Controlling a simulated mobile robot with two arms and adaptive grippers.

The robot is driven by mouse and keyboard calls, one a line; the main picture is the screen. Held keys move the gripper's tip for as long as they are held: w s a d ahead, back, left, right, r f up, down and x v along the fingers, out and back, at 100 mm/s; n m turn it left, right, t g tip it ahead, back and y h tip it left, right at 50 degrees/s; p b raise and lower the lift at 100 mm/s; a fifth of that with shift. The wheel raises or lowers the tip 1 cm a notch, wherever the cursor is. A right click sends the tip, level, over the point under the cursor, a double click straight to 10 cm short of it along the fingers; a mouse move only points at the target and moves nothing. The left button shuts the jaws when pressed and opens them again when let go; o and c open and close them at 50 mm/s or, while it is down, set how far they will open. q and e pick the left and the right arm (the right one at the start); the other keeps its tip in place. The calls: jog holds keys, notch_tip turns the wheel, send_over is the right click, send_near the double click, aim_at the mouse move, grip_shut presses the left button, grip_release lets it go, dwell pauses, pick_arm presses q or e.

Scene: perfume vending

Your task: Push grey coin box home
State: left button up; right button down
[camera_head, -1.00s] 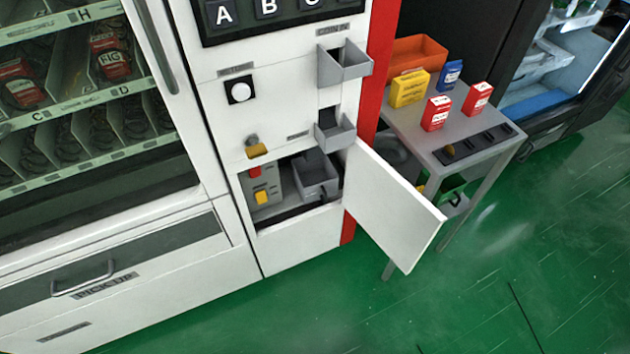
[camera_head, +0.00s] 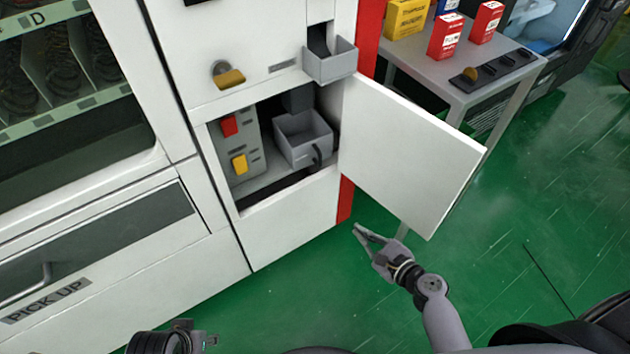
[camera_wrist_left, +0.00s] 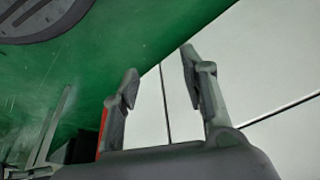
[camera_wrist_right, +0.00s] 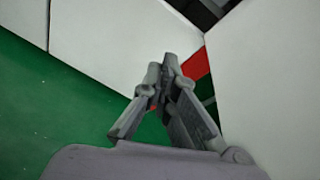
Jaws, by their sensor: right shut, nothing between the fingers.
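The grey coin box (camera_head: 303,140) is an open-topped bin with a dark handle on its front. It sits inside the open lower compartment of the white vending machine (camera_head: 290,226), right of a grey panel with a red and a yellow switch. My right gripper (camera_head: 362,231) is shut and empty, below the open door, in front of and lower than the box. It also shows shut in the right wrist view (camera_wrist_right: 162,72). My left gripper (camera_wrist_left: 158,72) is open and empty in the left wrist view, facing the white machine front. In the head view only part of it shows at the bottom edge.
The white compartment door (camera_head: 410,155) stands swung open to the right. A grey coin tray (camera_head: 330,62) juts out above the compartment. A small table (camera_head: 440,75) with yellow and red boxes stands behind the door. Green floor (camera_head: 310,300) is clear in front.

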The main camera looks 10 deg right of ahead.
jog(key=w+r+m+t+y+b, duration=0.1)
jog(key=w+r+m+t+b, duration=0.2)
jog(key=r+m, duration=0.35)
jog(key=n, duration=0.2)
send_near(315, 152)
jog(key=w, duration=0.2)
pick_arm(q)
jog(key=shift+t, duration=0.9)
jog(key=shift+w+a+r, duration=0.15)
jog(key=shift+w+r, duration=0.1)
jog(key=shift+r, duration=0.65)
jog(key=shift+w+a+r, duration=0.2)
jog(key=shift+w+r, duration=0.05)
jog(key=shift+r, duration=0.6)
jog(key=shift+w+a+r, duration=0.15)
jog(key=shift+w+r, duration=0.1)
jog(key=shift+r, duration=0.65)
pick_arm(e)
jog(key=shift+w+a+f, duration=0.1)
jog(key=shift+w+a, duration=0.45)
jog(key=shift+w, duration=0.05)
